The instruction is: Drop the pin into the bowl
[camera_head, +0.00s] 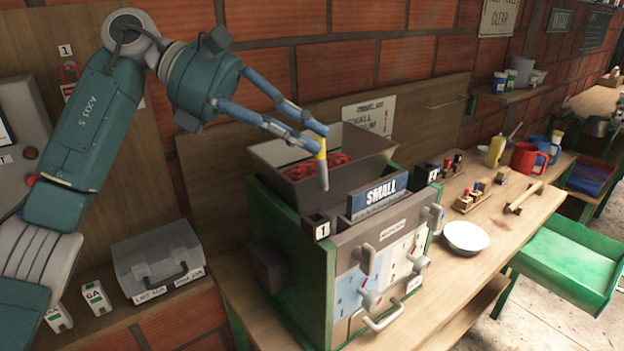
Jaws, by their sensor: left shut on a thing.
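My left gripper (322,138) comes in from the upper left and is shut on the pin (322,172). The pin has a yellow upper part and a grey shaft, and it hangs nearly upright from the blue fingertips. In the picture it overlaps the machine's hopper; its exact height above it is hard to tell. The white bowl (466,238) stands on the wooden bench to the right of the machine, well apart from the gripper. The bowl looks empty. My right gripper is not in view.
The green-sided pulper (290,270) with a SMALL sign (379,193) stands between gripper and bowl. Its hopper (265,153) holds red fruit. Behind the bowl are a small peg rack (472,197), a wooden handle (523,198), a red mug (524,158) and a yellow bottle (496,150).

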